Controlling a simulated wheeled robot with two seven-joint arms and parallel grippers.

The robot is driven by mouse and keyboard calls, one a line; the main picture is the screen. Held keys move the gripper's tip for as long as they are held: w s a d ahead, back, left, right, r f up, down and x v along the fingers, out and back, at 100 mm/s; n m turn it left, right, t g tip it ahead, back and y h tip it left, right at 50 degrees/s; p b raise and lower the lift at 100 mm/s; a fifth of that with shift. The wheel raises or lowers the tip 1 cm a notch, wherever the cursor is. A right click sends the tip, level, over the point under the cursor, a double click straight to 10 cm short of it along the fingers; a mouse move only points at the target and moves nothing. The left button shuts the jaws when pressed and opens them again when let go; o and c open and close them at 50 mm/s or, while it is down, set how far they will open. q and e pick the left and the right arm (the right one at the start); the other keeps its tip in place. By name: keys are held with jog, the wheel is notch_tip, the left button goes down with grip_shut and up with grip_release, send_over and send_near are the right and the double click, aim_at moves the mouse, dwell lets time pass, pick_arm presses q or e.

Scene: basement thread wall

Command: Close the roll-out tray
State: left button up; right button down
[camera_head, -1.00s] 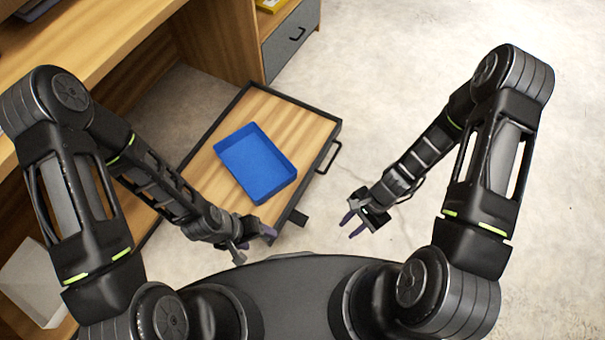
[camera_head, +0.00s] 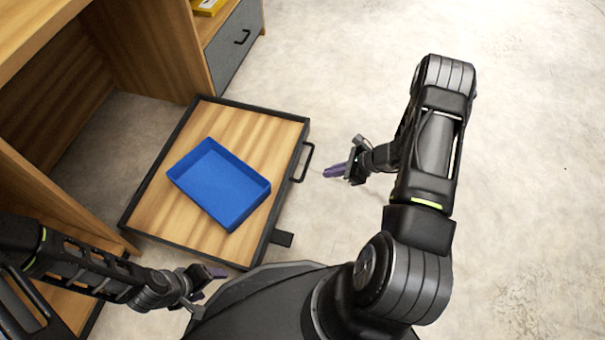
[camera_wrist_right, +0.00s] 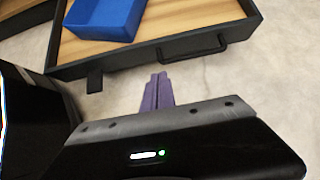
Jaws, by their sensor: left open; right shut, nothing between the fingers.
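The roll-out tray (camera_head: 270,135) is pulled out from the wooden desk. It has a wooden bottom, a black rim and a black handle (camera_head: 307,162) on its right side. A blue bin (camera_head: 218,184) sits in it. The tray front and handle (camera_wrist_right: 195,50) also show in the right wrist view. My right gripper (camera_head: 326,172) is shut and empty, just right of the handle and apart from it, its purple fingers pointing at the tray. It also shows in the right wrist view (camera_wrist_right: 158,80). My left gripper (camera_head: 217,281) is open and empty, near the tray's lower edge.
The wooden desk (camera_head: 145,50) stands at the left and back. A grey drawer (camera_head: 237,48) with a black handle is at the top, with a yellow item (camera_head: 208,6) above it. Bare concrete floor (camera_head: 530,150) lies free to the right.

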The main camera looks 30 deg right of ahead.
aim_at(289, 177)
jog(key=b+x, duration=0.4)
jog(key=x, duration=0.6)
jog(key=shift+f, duration=0.35)
jog(key=shift+w+a+r+b, duration=0.2)
jog(key=shift+w+a+b, duration=0.25)
jog(key=shift+w+a, duration=0.5)
jog(key=shift+w+a+r, duration=0.1)
jog(key=shift+w+a, duration=0.35)
jog(key=shift+a, duration=0.1)
